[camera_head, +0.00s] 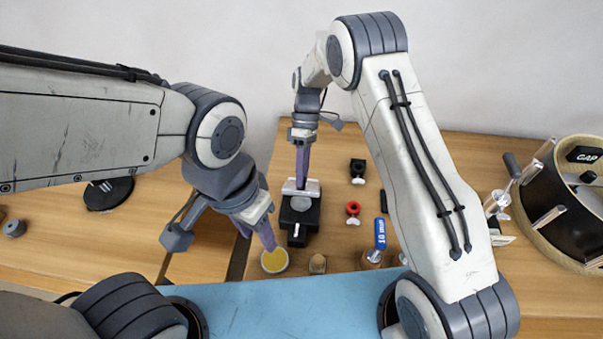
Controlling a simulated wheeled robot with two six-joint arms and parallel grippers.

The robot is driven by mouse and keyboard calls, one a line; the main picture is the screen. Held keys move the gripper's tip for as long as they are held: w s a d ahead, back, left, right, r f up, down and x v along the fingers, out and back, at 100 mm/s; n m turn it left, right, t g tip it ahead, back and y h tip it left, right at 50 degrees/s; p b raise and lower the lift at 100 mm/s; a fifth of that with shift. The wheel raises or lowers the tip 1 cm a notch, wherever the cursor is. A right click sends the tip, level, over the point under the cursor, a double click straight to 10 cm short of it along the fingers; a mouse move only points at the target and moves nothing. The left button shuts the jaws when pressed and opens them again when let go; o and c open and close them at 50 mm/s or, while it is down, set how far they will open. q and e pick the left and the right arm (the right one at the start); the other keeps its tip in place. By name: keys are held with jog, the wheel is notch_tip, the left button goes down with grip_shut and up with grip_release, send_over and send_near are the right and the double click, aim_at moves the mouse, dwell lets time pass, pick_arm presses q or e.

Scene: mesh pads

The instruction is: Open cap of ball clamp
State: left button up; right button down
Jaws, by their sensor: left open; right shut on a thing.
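A black block-like device (299,222) with a silver plate (310,188) on top stands on the table in the middle; I take it to be the ball clamp and the plate its cap. My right gripper (301,183) points down onto the silver plate and is shut on it. The fingers hide part of the plate, and I cannot tell how far it is raised. My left gripper (267,238) is open, to the left and nearer to me, its visible finger just above a small dish with yellow contents (274,261).
Right of the device are a small black clamp-like part (357,168), a red-topped part (352,209) and a blue-handled item (380,235). A large round black holder (560,215) stands at far right. A black disc (108,193) lies at left. A blue surface (290,305) is in front.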

jog(key=c, duration=0.7)
grip_release()
jog(key=shift+o, duration=0.2)
jog(key=shift+w+r, duration=0.35)
jog(key=shift+w, duration=0.05)
jog(key=b+v, duration=0.2)
jog(key=v, duration=0.7)
jog(key=shift+r+b, duration=0.25)
jog(key=shift+b, duration=0.05)
